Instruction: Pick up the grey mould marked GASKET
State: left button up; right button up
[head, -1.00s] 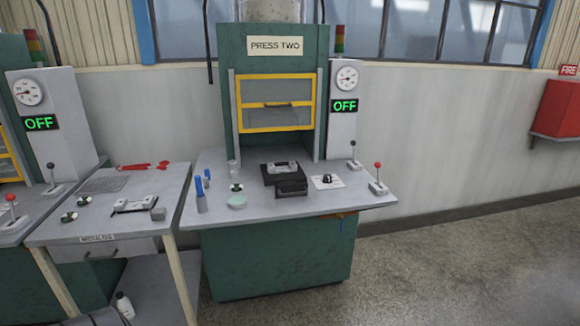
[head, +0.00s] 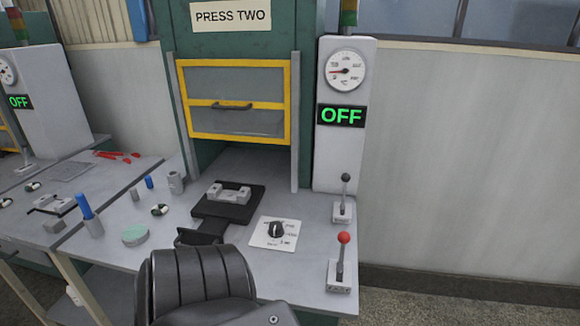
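A grey mould (head: 228,193) with two raised ends lies on a black plate (head: 245,214) at the mouth of PRESS TWO. Another light grey mould-like piece (head: 60,205) with dark handles lies on the table at the left. No GASKET marking can be read on either piece. A dark ribbed part of mine fills the bottom middle and hides the front of the bench there.
The press guard (head: 235,100) with a yellow frame is raised. A dial on a white plate (head: 273,233), a black-knobbed lever (head: 343,200) and a red-knobbed lever (head: 341,265) stand at the right.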

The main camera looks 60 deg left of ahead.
aim_at(216, 193)
jog(key=i, duration=0.9)
jog(key=u, duration=2)
